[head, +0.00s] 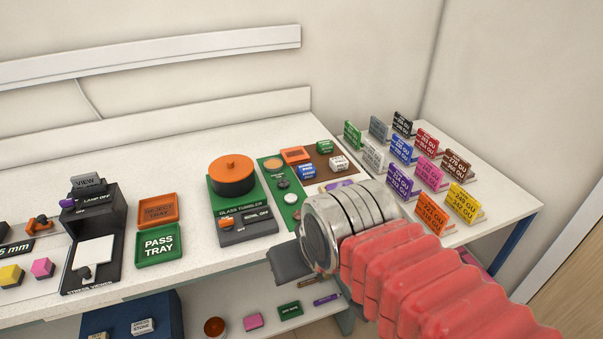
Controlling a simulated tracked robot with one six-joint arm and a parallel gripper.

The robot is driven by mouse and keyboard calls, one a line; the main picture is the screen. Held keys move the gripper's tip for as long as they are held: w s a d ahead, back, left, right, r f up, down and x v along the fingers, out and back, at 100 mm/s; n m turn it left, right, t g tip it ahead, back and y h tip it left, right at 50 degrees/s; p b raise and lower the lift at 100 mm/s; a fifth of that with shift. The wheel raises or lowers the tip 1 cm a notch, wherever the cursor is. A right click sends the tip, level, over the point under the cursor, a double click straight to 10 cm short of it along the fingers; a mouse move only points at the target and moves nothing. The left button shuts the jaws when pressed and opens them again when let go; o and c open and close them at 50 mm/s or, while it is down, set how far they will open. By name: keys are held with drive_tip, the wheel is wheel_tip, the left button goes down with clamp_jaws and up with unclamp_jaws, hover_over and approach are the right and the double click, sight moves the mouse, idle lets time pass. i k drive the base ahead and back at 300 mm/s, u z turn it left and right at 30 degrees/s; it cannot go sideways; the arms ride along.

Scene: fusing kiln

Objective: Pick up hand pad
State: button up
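My gripper (290,264) shows only as a dark grey part below the metal wrist at the table's front edge. Its fingertips cannot be made out, nor whether it is open or shut. No label that I can read says hand pad. My arm hides part of the table.
The glass tumbler (232,178) stands left of the green mat (273,165). The orange reject tray (158,210) and green pass tray (159,246) are further left. Several coloured sample plates stand at the right, including a yellow one (462,203). A lower shelf holds a pink block (253,321).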

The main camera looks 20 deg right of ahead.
sight(307, 171)
drive_tip(key=z, duration=0.05)
drive_tip(key=i, duration=1)
drive_tip(key=u, duration=0.05)
